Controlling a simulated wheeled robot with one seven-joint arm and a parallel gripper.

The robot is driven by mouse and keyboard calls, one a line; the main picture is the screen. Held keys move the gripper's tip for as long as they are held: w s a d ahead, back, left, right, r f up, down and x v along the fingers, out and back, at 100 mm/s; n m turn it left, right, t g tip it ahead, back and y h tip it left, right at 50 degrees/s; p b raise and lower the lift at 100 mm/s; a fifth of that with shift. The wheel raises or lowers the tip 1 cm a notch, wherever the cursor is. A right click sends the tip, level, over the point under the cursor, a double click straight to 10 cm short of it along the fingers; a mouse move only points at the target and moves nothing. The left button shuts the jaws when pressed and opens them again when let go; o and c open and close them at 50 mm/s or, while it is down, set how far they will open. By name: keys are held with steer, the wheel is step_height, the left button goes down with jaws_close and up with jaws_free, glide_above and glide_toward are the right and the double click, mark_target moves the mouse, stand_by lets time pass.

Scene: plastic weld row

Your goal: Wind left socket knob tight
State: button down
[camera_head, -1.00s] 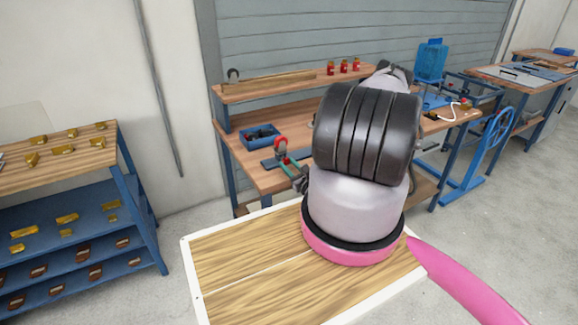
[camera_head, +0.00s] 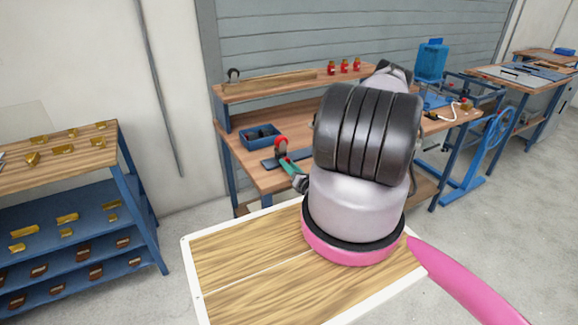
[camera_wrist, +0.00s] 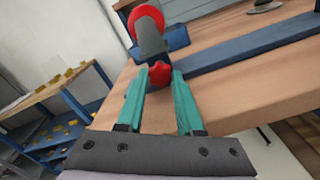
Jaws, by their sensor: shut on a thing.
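The red socket knob (camera_wrist: 161,74) sits between the tips of my gripper (camera_wrist: 160,80) in the wrist view. The two teal fingers are closed against its sides. Behind the knob stands a grey block (camera_wrist: 150,36) with a larger red round part (camera_wrist: 147,19) at its top. A blue bar (camera_wrist: 245,46) runs to the right of it along the bench. In the head view my gripper (camera_head: 287,163) shows as a teal strip beside the red round part (camera_head: 281,142). My arm hides much of the bench there, and the small knob cannot be made out.
The wooden bench (camera_head: 236,152) carries a blue bin (camera_head: 261,136) left of the fixture. Several red jars (camera_head: 344,67) stand on the upper shelf. A blue rack (camera_head: 70,240) with yellow and brown pieces is at the left. Open floor lies between rack and bench.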

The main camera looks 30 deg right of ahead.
stand_by(0.5)
steer(key=c, duration=0.5)
jaws_free()
steer(key=shift+c, duration=0.2)
steer(key=shift+s, duration=0.1)
